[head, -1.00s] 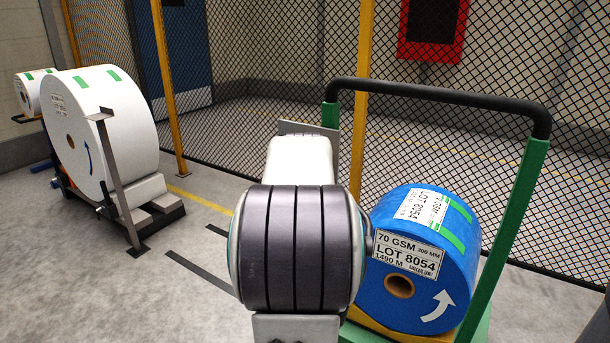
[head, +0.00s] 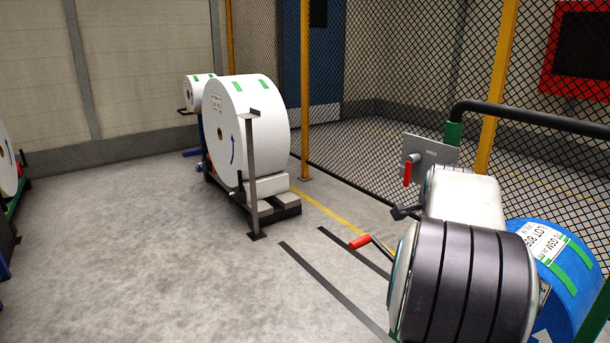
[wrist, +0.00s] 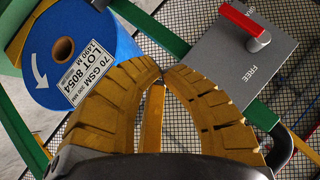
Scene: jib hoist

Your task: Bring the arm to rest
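My arm fills the lower right of the head view, with a banded dark joint in front. My gripper (wrist: 164,72) shows in the wrist view with two curved yellow ribbed fingers whose tips come together with nothing seen held between them. My gripper's fingers cannot be made out in the head view. A blue roll (head: 568,265) labelled LOT 8054 is partly hidden behind my arm. The roll also shows at the upper left of the wrist view (wrist: 101,22), apart from the fingers.
A grey plate (head: 440,150) with a red lever (head: 407,173) stands beyond my arm; the wrist view shows "FREE" on it. A red-gripped crank (head: 360,242) sticks out left of my arm. A white roll (head: 262,108) stands on a rack.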

